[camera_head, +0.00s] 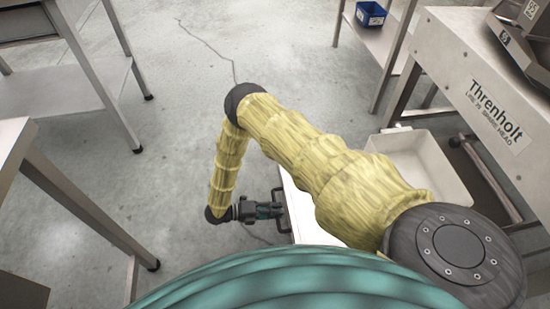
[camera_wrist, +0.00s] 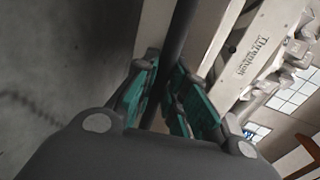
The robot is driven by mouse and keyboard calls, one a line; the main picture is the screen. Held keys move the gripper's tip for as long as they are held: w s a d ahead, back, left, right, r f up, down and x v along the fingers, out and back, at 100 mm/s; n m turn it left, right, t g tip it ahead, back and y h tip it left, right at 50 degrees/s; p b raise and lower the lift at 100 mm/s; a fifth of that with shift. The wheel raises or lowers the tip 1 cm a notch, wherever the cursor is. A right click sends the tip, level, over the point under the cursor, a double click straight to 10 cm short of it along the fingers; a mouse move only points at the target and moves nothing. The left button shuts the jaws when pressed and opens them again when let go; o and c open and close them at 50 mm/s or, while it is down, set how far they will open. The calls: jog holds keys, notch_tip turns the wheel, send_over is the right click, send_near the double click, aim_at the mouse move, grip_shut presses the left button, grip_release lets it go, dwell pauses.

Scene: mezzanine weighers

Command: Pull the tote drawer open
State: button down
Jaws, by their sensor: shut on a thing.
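The tote drawer has a pale front (camera_head: 300,208) with a dark bar handle (camera_head: 279,194) on its left face. A cream open tote (camera_head: 425,152) shows behind my yellow arm, under the Threnholt machine; the arm hides the part between tote and front. My gripper (camera_head: 272,210) is at the handle. In the wrist view the dark handle bar (camera_wrist: 179,40) runs between the teal fingers of my gripper (camera_wrist: 172,95), which are shut on it. The inside of the tote looks empty where it shows.
The Threnholt machine (camera_head: 470,85) stands at right. A blue bin (camera_head: 370,15) is at the top. Metal tables stand at upper left (camera_head: 60,92) and at left (camera_head: 75,205). The concrete floor (camera_head: 185,105) left of the drawer front is clear, apart from a thin dark line.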

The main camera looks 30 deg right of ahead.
jog(key=shift+w, duration=0.25)
jog(key=c, duration=1.5)
grip_release()
jog(key=shift+c, duration=0.2)
jog(key=shift+o, duration=0.4)
jog(key=shift+s, duration=0.1)
jog(key=v, duration=1.2)
